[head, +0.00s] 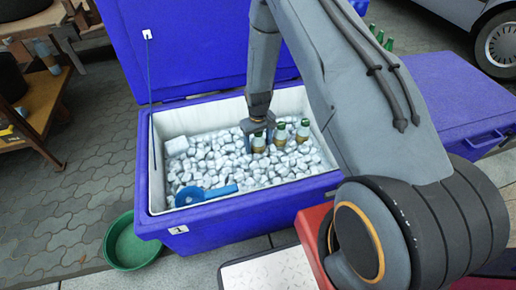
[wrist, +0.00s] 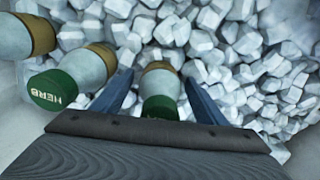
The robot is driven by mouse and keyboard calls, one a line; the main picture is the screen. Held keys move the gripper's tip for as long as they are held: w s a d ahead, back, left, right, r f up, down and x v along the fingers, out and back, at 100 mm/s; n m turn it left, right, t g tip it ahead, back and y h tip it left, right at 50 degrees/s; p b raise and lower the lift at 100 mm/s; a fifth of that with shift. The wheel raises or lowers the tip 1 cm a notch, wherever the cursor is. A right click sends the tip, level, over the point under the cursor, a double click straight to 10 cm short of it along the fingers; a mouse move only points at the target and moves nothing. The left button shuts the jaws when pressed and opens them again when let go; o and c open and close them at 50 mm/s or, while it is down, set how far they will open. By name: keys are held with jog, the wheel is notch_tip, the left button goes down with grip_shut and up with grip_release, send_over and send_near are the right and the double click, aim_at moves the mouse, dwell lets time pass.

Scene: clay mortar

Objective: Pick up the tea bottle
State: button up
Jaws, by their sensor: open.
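My gripper (head: 257,140) is open and points down into the cooler at the leftmost bottle (head: 259,145). In the wrist view that bottle (wrist: 161,88) is between the two open fingers of my gripper (wrist: 159,80), with a gap on each side. The middle bottle (head: 281,134), whose cap reads "HERB" in the wrist view (wrist: 52,90), is just left of my left finger there. The third bottle (head: 303,130) is beyond it (wrist: 25,38). The lower parts of the bottles are partly hidden.
A blue scoop (head: 205,194) lies on the ice at the front left. The cooler's pale inner walls surround the ice, and its lid (head: 190,45) stands open behind. A green basin (head: 128,248) is on the paving. Another blue cooler (head: 460,100) stands at right.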

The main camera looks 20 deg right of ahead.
jog(key=shift+f, duration=0.35)
jog(key=c, duration=1.4)
jog(key=shift+r, duration=0.1)
